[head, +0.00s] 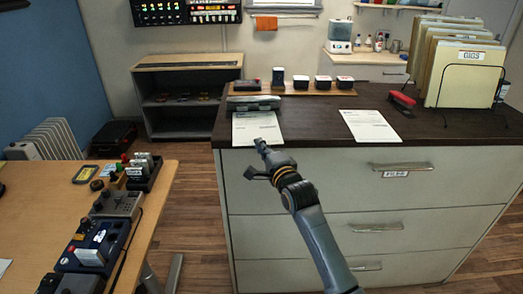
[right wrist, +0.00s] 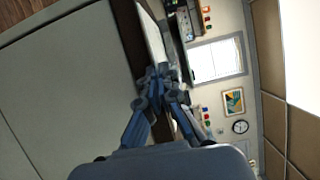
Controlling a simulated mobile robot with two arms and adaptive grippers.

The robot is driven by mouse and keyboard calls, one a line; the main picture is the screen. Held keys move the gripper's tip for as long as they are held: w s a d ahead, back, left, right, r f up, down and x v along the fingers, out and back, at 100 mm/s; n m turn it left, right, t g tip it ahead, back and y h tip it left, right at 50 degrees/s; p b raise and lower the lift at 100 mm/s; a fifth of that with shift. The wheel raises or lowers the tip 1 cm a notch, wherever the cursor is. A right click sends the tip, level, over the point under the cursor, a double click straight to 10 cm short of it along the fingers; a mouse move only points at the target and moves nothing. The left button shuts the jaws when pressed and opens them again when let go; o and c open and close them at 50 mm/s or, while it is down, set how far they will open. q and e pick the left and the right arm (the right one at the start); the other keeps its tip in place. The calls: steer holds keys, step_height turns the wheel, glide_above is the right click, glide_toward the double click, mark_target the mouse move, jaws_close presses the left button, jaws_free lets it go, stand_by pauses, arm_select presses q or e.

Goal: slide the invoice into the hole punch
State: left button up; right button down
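The invoice, a white printed sheet (head: 243,132), lies on the dark cabinet top near its left front corner. The hole punch (head: 253,103), a low grey-green bar, sits directly behind it. The sheet's far edge meets the front of the punch; I cannot tell whether it is inside the slot. My right gripper (head: 259,143) is at the sheet's front edge, by the counter edge. In the right wrist view its fingers (right wrist: 160,75) come together on the near end of the sheet (right wrist: 153,38). My left gripper is not in view.
A second sheet (head: 370,126) lies further right on the cabinet top (head: 310,127). A red stapler-like object (head: 402,102) and a rack of folders (head: 464,70) stand right. A wooden strip (head: 299,90) with small dark items runs behind. A cluttered desk (head: 68,222) is at left.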

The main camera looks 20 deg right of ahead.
steer(key=shift+w+d, duration=0.2)
steer(key=shift+w, duration=0.75)
steer(key=shift+b, duration=0.3)
steer(key=shift+r, duration=0.2)
steer(key=c, duration=2.1)
jaws_free()
steer(key=o, duration=0.7)
steer(key=shift+r, duration=0.1)
steer(key=shift+c, duration=0.2)
steer(key=shift+w+f, duration=0.2)
steer(key=shift+f, duration=0.1)
steer(key=shift+s, duration=0.2)
